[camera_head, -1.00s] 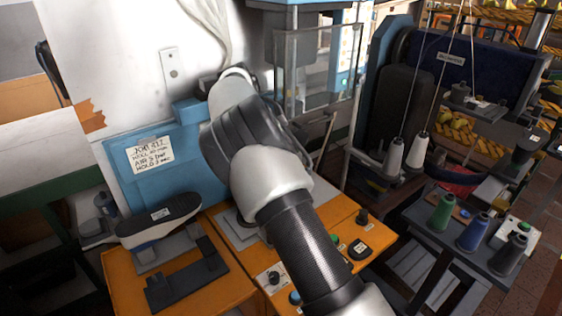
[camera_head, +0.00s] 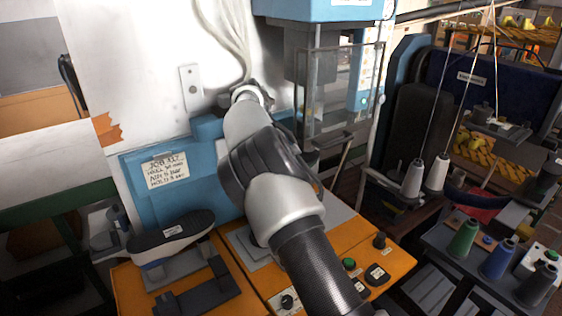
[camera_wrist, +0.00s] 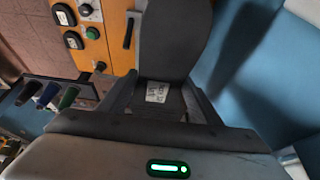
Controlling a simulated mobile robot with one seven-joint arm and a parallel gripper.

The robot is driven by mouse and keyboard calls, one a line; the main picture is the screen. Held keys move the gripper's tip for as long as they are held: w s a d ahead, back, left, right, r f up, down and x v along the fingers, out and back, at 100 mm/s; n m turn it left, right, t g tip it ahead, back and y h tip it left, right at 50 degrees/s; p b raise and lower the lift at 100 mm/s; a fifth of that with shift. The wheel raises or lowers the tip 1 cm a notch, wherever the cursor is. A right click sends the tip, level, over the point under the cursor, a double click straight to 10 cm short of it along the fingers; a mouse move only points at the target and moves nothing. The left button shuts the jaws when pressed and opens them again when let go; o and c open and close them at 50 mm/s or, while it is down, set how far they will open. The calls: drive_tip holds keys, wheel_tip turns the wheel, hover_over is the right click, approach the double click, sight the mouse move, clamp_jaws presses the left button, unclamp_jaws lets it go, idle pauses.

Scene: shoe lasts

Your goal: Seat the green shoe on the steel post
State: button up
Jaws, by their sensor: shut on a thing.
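My gripper (camera_wrist: 163,102) is shut on a shoe (camera_wrist: 172,40), seen in the wrist view as a dark sole with a small white label near the jaws. Its upper is hidden there, so I cannot tell its colour. In the head view my own arm hides the gripper and the held shoe. I cannot make out the steel post for certain; a grey plate (camera_head: 243,243) lies partly behind my arm on the orange bench. Another shoe (camera_head: 172,236), sole up with a pale and blue upper, rests on the bench at the left.
The orange bench (camera_head: 215,308) carries a dark bracket (camera_head: 222,272) and buttons, including a green one (camera_head: 348,263). A blue machine body (camera_head: 150,200) and a clear guard (camera_head: 340,95) stand behind. Thread cones, including a green one (camera_head: 463,238), stand at the right.

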drive_tip(key=shift+f+b, duration=2)
drive_tip(key=shift+f, duration=0.6)
drive_tip(key=shift+f, duration=0.2)
drive_tip(key=shift+s, duration=0.1)
drive_tip(key=o, duration=1.9)
drive_tip(key=shift+o, duration=0.2)
drive_tip(key=shift+f, duration=0.15)
drive_tip(key=p+v, duration=0.1)
drive_tip(key=v, duration=1.6)
drive_tip(key=shift+s+a+r+p, duration=0.2)
drive_tip(key=shift+a+r+p, duration=0.05)
drive_tip(key=shift+p, duration=0.05)
drive_tip(key=shift+a, duration=0.1)
